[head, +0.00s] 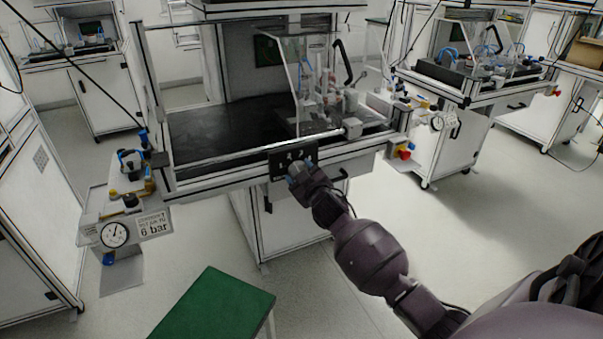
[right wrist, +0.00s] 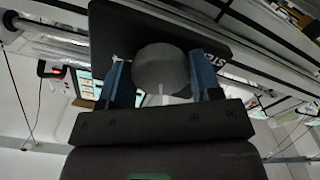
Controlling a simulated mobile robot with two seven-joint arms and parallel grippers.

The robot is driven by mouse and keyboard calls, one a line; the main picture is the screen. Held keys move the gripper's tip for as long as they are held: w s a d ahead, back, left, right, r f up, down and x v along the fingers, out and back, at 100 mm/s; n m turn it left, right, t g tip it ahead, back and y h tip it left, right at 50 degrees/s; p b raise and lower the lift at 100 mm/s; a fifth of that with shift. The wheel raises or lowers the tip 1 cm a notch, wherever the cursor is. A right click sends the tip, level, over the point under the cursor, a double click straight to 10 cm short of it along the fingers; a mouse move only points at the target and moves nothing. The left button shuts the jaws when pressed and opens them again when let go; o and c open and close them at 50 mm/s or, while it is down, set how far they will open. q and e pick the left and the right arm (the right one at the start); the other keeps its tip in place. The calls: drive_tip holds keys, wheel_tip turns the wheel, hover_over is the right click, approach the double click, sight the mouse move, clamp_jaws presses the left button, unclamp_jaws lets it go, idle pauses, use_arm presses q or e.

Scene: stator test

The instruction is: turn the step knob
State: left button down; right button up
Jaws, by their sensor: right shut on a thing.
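The step knob (right wrist: 162,68) is a round dark grey knob on a black panel with partly visible white lettering. In the right wrist view it sits between the two blue fingers of my right gripper (right wrist: 165,82), which is shut on it. A light line on the knob points toward the gripper. In the head view the black panel (head: 276,168) is on the front of the middle workbench, and my right gripper (head: 293,172) reaches up to it and hides the knob. My left gripper is not in view.
The middle workbench (head: 215,178) carries a dark top and a clear guard. A red and yellow switch (head: 402,152) is on its right side. A pressure gauge (head: 114,235) hangs at the left. A green-topped stool or table (head: 215,305) stands in front. Open floor lies to the right.

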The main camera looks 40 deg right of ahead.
idle(0.3)
drive_tip(key=o, duration=0.9)
drive_tip(key=p+v, duration=0.2)
drive_tip(key=v, duration=0.9)
drive_tip(key=shift+a, duration=0.1)
drive_tip(key=shift+w, duration=0.1)
